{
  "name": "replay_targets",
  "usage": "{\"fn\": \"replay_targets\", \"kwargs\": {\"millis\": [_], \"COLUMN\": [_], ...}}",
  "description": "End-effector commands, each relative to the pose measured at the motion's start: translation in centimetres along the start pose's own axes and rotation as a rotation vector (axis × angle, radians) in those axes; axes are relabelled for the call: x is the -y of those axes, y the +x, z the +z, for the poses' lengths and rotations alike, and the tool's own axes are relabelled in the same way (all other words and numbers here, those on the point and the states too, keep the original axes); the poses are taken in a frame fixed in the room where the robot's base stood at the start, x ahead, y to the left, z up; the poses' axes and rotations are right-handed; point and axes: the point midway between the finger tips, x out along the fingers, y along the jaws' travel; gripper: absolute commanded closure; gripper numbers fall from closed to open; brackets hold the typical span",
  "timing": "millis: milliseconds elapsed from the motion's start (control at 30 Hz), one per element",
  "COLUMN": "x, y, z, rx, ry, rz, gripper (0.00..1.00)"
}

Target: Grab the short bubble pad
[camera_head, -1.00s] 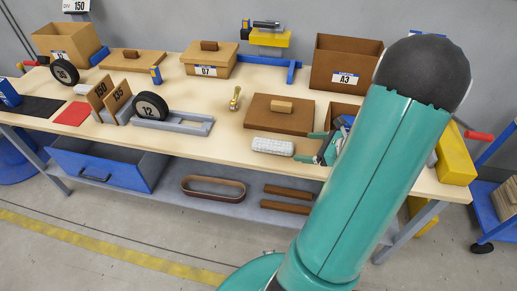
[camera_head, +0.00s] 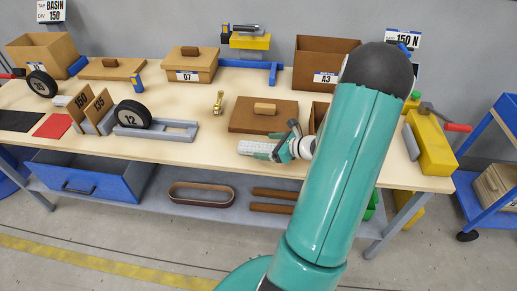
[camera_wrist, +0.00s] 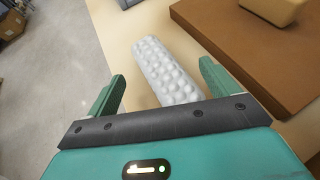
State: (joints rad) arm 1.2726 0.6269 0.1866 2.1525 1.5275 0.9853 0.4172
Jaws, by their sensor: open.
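The short bubble pad (camera_head: 256,147) is a small white bumpy block lying near the front edge of the workbench. In the wrist view the bubble pad (camera_wrist: 168,72) lies ahead of my gripper and between the lines of its fingers. My gripper (camera_head: 268,148) is at the pad's right end in the head view. In the wrist view my gripper (camera_wrist: 160,85) is open, with one green finger on each side of the pad's near end. The near end is partly hidden behind the gripper's dark bar. I cannot tell whether the fingers touch the pad.
A brown lid with a tan handle (camera_head: 263,115) lies just behind the pad; it also shows close to the right finger in the wrist view (camera_wrist: 235,50). A grey fixture with a wheel (camera_head: 133,115) stands to the left. The bench's front edge (camera_head: 200,163) is close.

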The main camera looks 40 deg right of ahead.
Motion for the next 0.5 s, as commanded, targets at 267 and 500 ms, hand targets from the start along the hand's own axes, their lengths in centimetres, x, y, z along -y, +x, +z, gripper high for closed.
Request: {"fn": "replay_targets", "kwargs": {"millis": [267, 500], "x": [0.0, 0.0], "y": [2.8, 2.7], "z": [0.0, 0.1], "rx": [-0.001, -0.001], "ry": [-0.001, -0.001], "rz": [0.0, 0.0], "gripper": [0.13, 0.33]}}
